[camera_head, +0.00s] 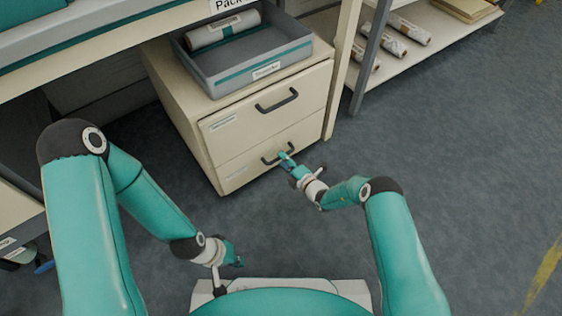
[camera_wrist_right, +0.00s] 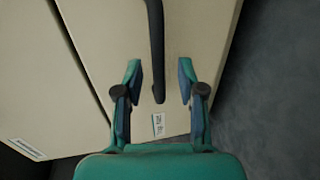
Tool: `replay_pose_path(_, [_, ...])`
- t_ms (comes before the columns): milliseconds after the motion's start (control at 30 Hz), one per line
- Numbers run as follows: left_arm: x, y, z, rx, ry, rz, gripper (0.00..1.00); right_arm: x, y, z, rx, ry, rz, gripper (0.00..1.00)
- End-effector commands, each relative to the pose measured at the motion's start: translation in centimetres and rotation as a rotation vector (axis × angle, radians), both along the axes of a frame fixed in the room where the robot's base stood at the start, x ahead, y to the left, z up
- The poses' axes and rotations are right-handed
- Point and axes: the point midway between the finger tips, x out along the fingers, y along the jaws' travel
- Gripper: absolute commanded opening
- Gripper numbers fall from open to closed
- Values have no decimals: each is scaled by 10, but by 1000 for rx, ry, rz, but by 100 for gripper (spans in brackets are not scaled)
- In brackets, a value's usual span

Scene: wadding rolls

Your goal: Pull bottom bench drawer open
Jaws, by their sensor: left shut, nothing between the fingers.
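The bench drawer unit has two drawers. The bottom drawer (camera_head: 240,172) is flush with the top drawer (camera_head: 235,125), so it looks shut. Its dark bar handle (camera_head: 267,161) shows in the head view, with its right end partly hidden by my right gripper (camera_head: 287,158). In the right wrist view, my right gripper (camera_wrist_right: 159,75) is open, with one finger on each side of a dark handle (camera_wrist_right: 156,45). The fingers look apart from the handle, with gaps on both sides. My left gripper (camera_head: 236,256) is shut and empty, low near my base, away from the drawers.
A grey tray (camera_head: 290,52) holding a wrapped roll (camera_head: 222,30) stands on top of the drawer unit. A shelf (camera_head: 440,50) with several rolls is at the upper right, behind a grey post (camera_head: 371,55). The floor (camera_head: 480,160) at the right is clear.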

Motion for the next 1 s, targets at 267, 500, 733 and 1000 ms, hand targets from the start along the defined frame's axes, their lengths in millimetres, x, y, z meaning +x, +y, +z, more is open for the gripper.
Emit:
replay_pose_path(267, [0,0,-17,0,0,0,0,20,14,-6,0,0,-1,39])
replay_pose_path(500, [0,0,-16,0,0,0,0,21,15,-5,1,0,-1,39])
replay_pose_path(733, [0,0,-16,0,0,0,0,21,14,-5,0,0,-1,9])
replay_pose_path(1000, [0,0,-16,0,0,0,0,21,14,-6,-1,2,-2,0])
